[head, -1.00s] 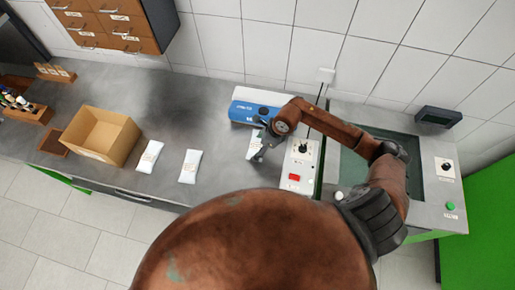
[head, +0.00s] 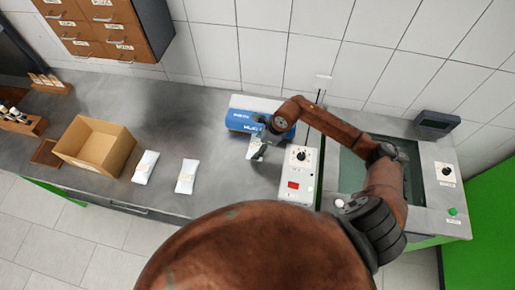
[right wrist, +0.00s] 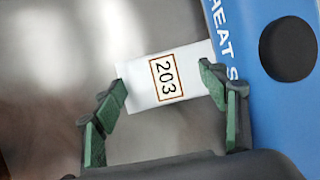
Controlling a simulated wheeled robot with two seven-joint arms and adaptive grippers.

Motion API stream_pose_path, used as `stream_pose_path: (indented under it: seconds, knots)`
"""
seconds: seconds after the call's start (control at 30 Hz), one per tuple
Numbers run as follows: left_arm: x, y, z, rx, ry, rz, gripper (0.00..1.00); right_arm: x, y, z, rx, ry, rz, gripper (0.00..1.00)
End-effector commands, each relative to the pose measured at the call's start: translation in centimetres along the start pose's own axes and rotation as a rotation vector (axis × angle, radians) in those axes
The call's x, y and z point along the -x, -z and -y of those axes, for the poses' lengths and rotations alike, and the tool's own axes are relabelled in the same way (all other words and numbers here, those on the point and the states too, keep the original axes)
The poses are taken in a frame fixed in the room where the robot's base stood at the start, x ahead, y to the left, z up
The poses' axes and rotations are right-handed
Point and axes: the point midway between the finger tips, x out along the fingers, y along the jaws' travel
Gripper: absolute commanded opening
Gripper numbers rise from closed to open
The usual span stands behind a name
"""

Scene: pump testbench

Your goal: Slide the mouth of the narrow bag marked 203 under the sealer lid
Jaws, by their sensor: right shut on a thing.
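The narrow white bag marked 203 (right wrist: 140,92) shows in the right wrist view, its orange-framed label readable between my fingers. My right gripper (right wrist: 162,78) is shut on the bag, one finger at each side edge. The blue heat sealer (right wrist: 262,95) is at the right there; the bag's far end meets its edge, and I cannot tell whether the mouth is under the lid. In the head view the sealer (head: 241,122) lies at the back of the bench, with my right gripper (head: 258,150) at its front side. My left gripper is not in view.
Two other white bags (head: 145,167) (head: 187,176) lie left on the grey bench, beside an open cardboard box (head: 118,157). A control box with a red display (head: 294,185) stands close right of the gripper. The bench between bags and sealer is clear.

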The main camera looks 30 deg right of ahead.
Motion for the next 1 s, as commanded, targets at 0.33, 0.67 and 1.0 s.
stream_pose_path:
  seconds: [0.33,0.67,1.0]
  knots:
    - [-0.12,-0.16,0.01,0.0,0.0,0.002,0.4,0.14,-0.03,0.51,-0.001,0.006,0.002,0.32]
    - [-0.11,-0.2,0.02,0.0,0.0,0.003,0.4,0.21,-0.01,0.7,-0.002,0.011,0.002,0.83]
    - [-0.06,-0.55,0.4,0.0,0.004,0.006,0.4,0.49,0.06,0.87,-0.002,0.014,0.001,0.86]
